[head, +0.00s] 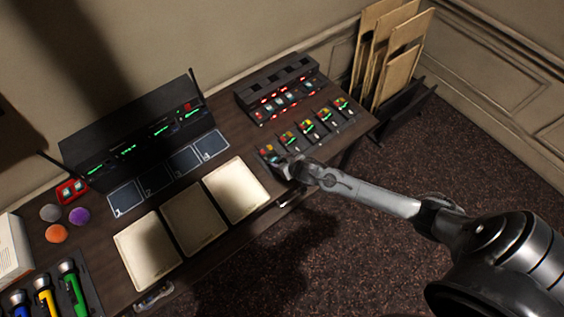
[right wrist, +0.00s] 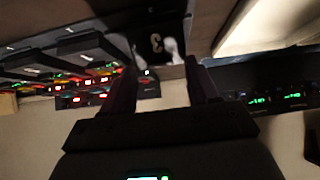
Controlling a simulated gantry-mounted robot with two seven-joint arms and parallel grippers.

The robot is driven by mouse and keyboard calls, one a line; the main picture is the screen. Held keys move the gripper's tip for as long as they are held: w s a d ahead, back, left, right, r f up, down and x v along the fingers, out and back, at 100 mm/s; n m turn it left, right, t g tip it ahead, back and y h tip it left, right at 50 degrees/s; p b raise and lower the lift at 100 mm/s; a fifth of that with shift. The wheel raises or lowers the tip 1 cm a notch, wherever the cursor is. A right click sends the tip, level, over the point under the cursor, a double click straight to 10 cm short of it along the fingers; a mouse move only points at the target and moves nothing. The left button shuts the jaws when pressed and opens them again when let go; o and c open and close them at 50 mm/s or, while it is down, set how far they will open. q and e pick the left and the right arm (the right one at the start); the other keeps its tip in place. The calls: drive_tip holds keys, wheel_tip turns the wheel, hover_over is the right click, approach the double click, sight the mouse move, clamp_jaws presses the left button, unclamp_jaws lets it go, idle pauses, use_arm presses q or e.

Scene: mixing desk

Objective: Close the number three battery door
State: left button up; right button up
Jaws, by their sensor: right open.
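My right gripper (head: 284,165) is at the near end of a row of small dark packs on the right part of the desk. In the right wrist view its two dark fingers (right wrist: 161,80) are apart, with nothing held between them. In the head view the nearest pack (head: 267,153) is partly hidden by the gripper. I cannot tell how far its battery door stands open. My left gripper is out of view.
Several other packs (head: 316,127) with green lights continue toward the back right. A dark rack (head: 278,84) with red lights stands behind them. Cream sheets (head: 235,190) lie left of my gripper, and a black receiver unit (head: 130,135) stands at the back. Brown boards (head: 401,50) stand beyond the desk.

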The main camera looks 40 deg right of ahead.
drive_tip(key=shift+w+f, duration=0.2)
drive_tip(key=shift+c, duration=0.2)
